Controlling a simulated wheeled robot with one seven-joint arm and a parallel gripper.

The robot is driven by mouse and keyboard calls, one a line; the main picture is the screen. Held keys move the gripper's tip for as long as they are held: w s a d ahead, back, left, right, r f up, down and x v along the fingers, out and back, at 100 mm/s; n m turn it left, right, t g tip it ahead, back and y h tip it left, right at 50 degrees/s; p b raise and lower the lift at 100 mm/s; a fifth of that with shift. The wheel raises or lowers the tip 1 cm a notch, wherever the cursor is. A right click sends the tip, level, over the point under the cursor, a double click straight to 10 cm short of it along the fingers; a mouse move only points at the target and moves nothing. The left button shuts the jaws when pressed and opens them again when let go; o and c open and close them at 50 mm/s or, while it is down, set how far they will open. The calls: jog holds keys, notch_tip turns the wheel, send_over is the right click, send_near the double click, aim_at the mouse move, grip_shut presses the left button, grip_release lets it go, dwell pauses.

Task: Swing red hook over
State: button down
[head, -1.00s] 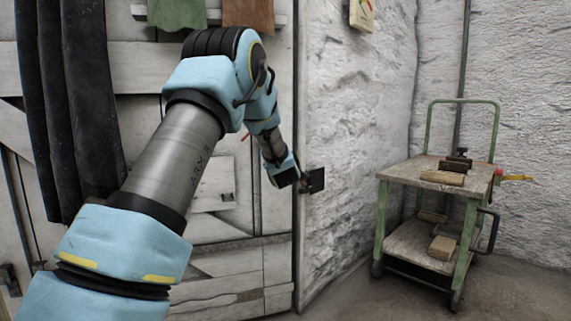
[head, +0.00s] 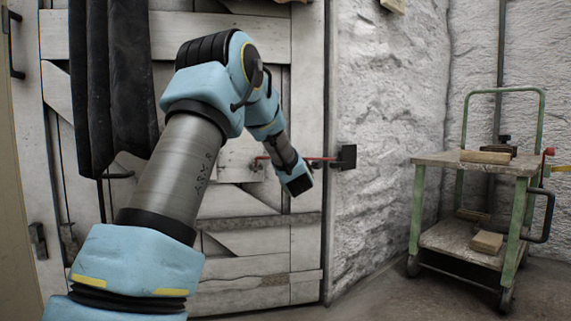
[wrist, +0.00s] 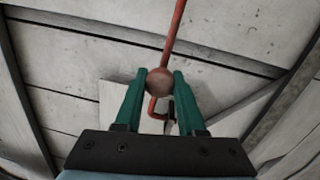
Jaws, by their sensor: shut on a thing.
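The red hook (head: 318,158) is a thin red rod lying nearly level across the plank door. Its right end reaches the black bracket (head: 347,157) on the wall beside the door edge; I cannot tell if it is seated there. My arm covers part of the rod. In the wrist view the red rod (wrist: 174,34) runs upward from a round reddish-brown knob (wrist: 159,82), with a bent red part below. My gripper (wrist: 161,76) has its green fingers shut on this knob, one on each side. In the head view my fingers are hidden behind the wrist.
The plank door (head: 250,205) fills the left, with dark cloth (head: 110,90) hanging in front. A green-framed trolley (head: 475,158) with wooden blocks stands at the right by the rough white wall (head: 385,110). Bare floor lies between door and trolley.

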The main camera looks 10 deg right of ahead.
jog(key=shift+f+n+b, duration=0.35)
jog(key=shift+f+n, duration=0.05)
jog(key=shift+f, duration=0.15)
jog(key=c, duration=0.5)
grip_release()
jog(key=s+p, duration=0.1)
jog(key=s, duration=0.2)
jog(key=s+p, duration=0.1)
jog(key=s, duration=0.3)
jog(key=s+f+p, duration=0.1)
jog(key=s, duration=0.2)
jog(key=shift+s+a, duration=0.15)
jog(key=shift+s, duration=0.25)
jog(key=shift+a, duration=0.1)
